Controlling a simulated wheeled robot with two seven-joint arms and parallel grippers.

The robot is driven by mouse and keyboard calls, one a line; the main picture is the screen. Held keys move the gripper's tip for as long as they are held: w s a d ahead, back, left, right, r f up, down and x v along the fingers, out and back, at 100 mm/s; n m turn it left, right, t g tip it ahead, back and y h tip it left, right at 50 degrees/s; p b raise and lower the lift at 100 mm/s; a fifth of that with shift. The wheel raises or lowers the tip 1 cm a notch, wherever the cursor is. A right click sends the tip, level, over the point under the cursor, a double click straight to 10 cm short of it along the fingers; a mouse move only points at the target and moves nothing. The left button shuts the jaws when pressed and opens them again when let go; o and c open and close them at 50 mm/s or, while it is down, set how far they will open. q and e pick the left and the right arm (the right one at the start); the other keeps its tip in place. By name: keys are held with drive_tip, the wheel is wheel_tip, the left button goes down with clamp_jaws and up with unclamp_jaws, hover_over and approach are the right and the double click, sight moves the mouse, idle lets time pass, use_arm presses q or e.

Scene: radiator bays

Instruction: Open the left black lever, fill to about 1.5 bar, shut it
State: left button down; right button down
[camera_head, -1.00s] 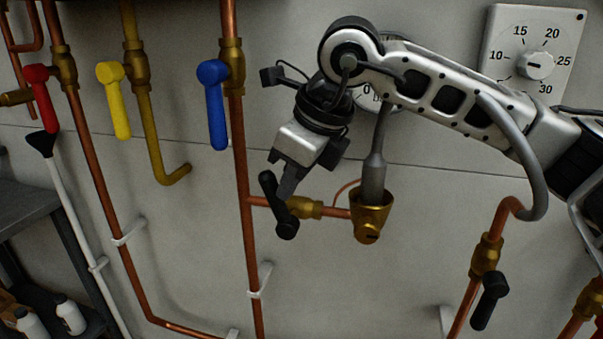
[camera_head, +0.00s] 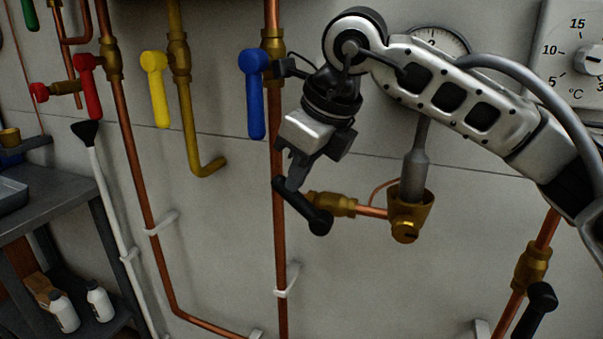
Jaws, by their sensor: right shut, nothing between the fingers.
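The left black lever (camera_head: 300,206) sits on the brass valve (camera_head: 335,204) of the filling branch, its free end pointing up and left at a slant. My right gripper (camera_head: 296,178) is shut and empty. Its fingertips are at the upper side of the lever, seemingly against it. The round pressure gauge (camera_head: 443,40) is partly covered by my right arm, and I cannot read its needle. The right black lever (camera_head: 538,303) hangs on its brass valve at the lower right, slanting down and left. My left gripper is not in view.
Blue (camera_head: 253,92), yellow (camera_head: 156,92) and red (camera_head: 90,88) levers hang on pipes to the left. A temperature dial (camera_head: 588,60) is at the upper right. A grey shelf (camera_head: 50,205) with bottles stands at the left. The wall below the branch is clear.

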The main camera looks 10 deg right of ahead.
drive_tip(key=v, duration=1.6)
drive_tip(key=shift+p, duration=0.3)
drive_tip(key=shift+f, duration=0.1)
idle(6.0)
